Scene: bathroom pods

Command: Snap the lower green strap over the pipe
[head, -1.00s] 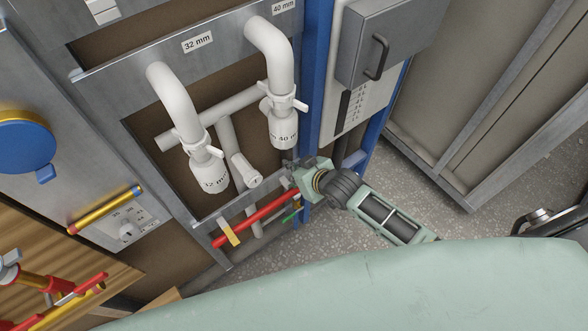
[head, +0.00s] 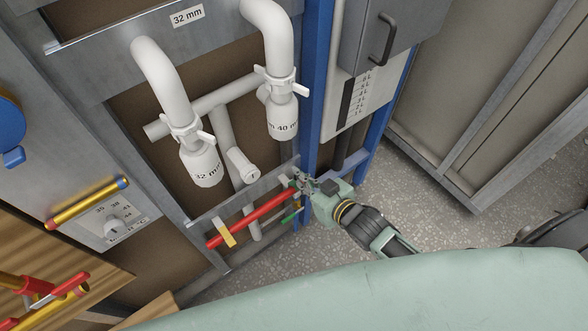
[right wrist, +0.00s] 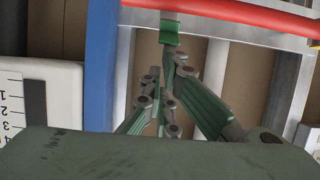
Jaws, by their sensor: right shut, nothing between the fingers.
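A red pipe (head: 262,214) runs slanting across the lower part of the metal frame, and it crosses the top of the right wrist view (right wrist: 235,14). A small green strap (head: 291,213) hangs by the pipe's right end, near the blue post. Its green flap (right wrist: 170,32) shows in the right wrist view just beyond my fingertips; it is not clearly closed around the pipe. My right gripper (head: 302,182) is at the pipe's right end, close to the strap. Its fingers (right wrist: 167,75) are together and empty. Whether they touch the strap is unclear. My left gripper is out of view.
A yellow strap (head: 227,234) sits at the pipe's left end. White drain pipes (head: 188,123) stand above. A blue post (head: 316,85) and a grey box (head: 378,45) with a handle are to the right. Speckled floor (head: 430,195) lies open at the right.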

